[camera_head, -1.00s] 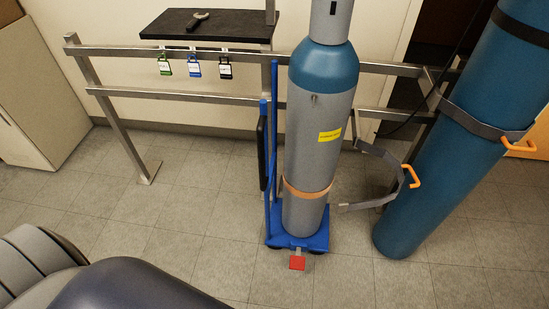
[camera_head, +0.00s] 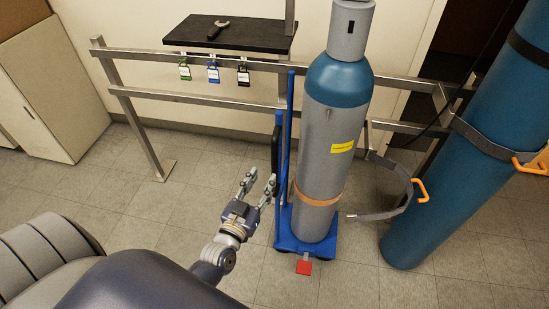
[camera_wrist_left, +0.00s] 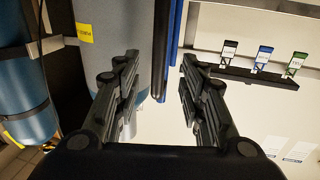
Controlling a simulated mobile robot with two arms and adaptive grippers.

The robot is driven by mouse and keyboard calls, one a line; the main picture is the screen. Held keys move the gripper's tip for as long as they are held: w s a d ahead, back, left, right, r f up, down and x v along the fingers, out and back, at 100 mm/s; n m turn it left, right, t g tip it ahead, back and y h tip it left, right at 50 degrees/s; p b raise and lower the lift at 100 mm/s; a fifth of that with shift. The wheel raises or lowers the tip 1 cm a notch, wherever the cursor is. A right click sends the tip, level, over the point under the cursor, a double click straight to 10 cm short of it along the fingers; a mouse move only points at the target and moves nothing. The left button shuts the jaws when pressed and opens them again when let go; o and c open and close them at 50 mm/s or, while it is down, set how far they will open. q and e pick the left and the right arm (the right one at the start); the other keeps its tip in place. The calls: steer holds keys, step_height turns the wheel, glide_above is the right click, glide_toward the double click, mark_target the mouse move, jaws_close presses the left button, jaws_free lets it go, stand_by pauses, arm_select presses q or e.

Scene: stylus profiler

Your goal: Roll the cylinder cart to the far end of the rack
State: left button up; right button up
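The blue cylinder cart (camera_head: 287,243) stands on the tiled floor in front of the rack. It carries a grey gas cylinder (camera_head: 326,170) with a blue shoulder, a yellow label and an orange strap. A red pedal (camera_head: 303,267) is at its front. The cart's blue upright with a black padded part (camera_head: 277,150) is on the cylinder's left. My left gripper (camera_head: 259,184) is open and empty, just left of that black part, apart from it. In the left wrist view the open fingers (camera_wrist_left: 158,85) face the cylinder and the upright. My right gripper is not in view.
The metal rack (camera_head: 200,96) runs along the wall, with several padlocks (camera_head: 213,72) and a black shelf (camera_head: 229,33) holding a wrench. A tall blue cylinder (camera_head: 440,180) and an open strap (camera_head: 400,206) are at right. A cabinet (camera_head: 50,90) stands at left. Floor left of the cart is clear.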

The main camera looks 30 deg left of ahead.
mark_target(273, 162)
arm_select(q)
steer(key=w, duration=0.9)
steer(key=shift+w+a+f, duration=0.1)
steer(key=shift+w+a, duration=0.25)
steer(key=shift+a, duration=0.05)
jaws_close()
